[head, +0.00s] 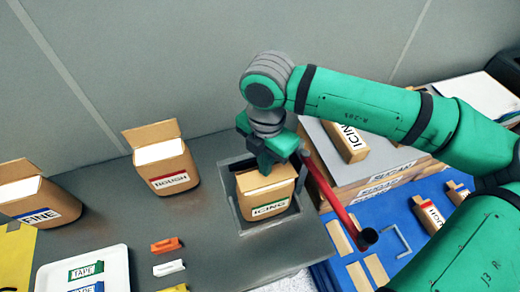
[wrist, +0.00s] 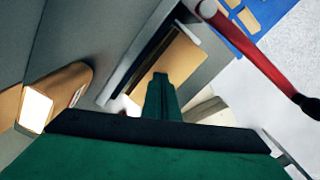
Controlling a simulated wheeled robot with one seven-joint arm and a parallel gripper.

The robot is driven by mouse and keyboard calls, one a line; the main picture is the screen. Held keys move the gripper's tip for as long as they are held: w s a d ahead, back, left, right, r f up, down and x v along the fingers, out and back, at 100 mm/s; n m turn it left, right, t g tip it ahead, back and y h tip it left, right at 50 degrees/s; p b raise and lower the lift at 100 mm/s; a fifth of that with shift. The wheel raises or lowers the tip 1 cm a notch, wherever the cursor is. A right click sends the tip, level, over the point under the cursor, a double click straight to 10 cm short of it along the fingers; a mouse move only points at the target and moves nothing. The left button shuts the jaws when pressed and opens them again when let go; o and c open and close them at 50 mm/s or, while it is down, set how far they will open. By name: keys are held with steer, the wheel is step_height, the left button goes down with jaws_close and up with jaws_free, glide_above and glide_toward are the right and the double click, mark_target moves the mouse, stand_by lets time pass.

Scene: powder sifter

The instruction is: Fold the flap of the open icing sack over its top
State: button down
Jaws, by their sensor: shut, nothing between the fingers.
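The icing sack (head: 268,208) is a tan paper sack with a green-edged ICING label. It stands upright in a square recess of the grey counter, in the middle of the head view. Its top looks tan, with no white powder showing, and the flap seems to lie across it, partly hidden by my gripper. My gripper (head: 266,168) is shut and empty, pointing down at the sack's top; I cannot tell whether it touches. In the wrist view the closed fingers (wrist: 161,84) show before a tan surface (wrist: 178,62), likely the sack's top or flap.
A red lever (head: 328,192) with a dark knob stands close at the sack's right. The open ROUGH sack (head: 168,180) and FINE sack (head: 48,205) stand to the left. A white tray (head: 112,258) with tape is at front left. Boxes and a blue surface (head: 330,270) are right.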

steer(key=shift+s+d+r, duration=0.1)
steer(key=shift+s+d, duration=0.15)
steer(key=shift+s, duration=0.35)
steer(key=shift+w, duration=0.1)
steer(key=shift+w+d+r, duration=0.1)
steer(key=shift+r, duration=0.2)
steer(key=shift+w+a+r, duration=0.2)
steer(key=shift+w+r, duration=0.15)
steer(key=shift+r, duration=0.25)
steer(key=shift+w+a+r, duration=0.15)
steer(key=shift+w+r, duration=0.2)
steer(key=shift+r, duration=0.25)
steer(key=shift+f, duration=0.3)
steer(key=shift+f, duration=0.3)
steer(key=shift+w+f, duration=0.1)
steer(key=shift+f, duration=0.1)
steer(key=shift+f, duration=0.15)
